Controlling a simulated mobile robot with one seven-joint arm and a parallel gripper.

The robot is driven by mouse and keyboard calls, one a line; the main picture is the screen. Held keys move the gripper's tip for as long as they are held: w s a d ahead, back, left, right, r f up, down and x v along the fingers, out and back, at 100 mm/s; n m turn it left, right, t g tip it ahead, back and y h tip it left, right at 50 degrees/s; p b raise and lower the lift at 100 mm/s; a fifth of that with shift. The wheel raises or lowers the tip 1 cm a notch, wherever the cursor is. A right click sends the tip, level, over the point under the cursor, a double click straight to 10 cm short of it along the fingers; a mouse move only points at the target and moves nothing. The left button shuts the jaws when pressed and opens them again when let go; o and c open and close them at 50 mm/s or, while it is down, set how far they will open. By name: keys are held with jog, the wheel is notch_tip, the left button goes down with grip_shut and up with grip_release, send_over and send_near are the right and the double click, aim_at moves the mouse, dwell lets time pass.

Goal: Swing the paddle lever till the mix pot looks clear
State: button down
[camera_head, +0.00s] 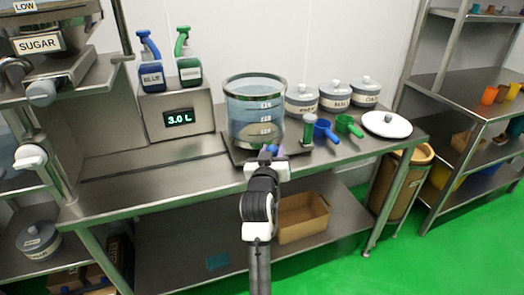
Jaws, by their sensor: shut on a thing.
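The mix pot (254,108) is a clear, marked cylinder with a metal rim, standing on a dark base on the steel bench. What shows through its wall is pale blue-grey; I cannot tell how clear the mix is. My gripper (268,155) is at the front of the pot's base, shut on a small part there that looks like the paddle lever. The gripper and my arm hide most of that part. The paddle inside the pot cannot be made out.
A green-topped post (309,130) stands right of the pot, with a blue scoop (326,131) and green scoop (349,126) beyond.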

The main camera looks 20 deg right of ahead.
jog(key=shift+d+r, duration=0.1)
jog(key=shift+d, duration=0.55)
jog(key=d+y, duration=0.1)
jog(key=d+n+t+y, duration=0.1)
jog(key=shift+w+d+n, duration=0.2)
jog(key=shift+d+n, duration=0.1)
jog(key=d, duration=0.1)
jog(key=w+d, duration=0.1)
jog(key=d, duration=0.1)
jog(key=shift+w, duration=0.15)
jog(key=shift+w+d+b, duration=0.25)
jog(key=shift+w+d, duration=0.1)
jog(key=shift+d, duration=0.2)
jog(key=shift+w+d+b, duration=0.2)
jog(key=shift+w+d, duration=0.1)
jog(key=shift+d, duration=0.2)
jog(key=c, duration=1)
grip_release()
jog(key=shift+d, duration=0.1)
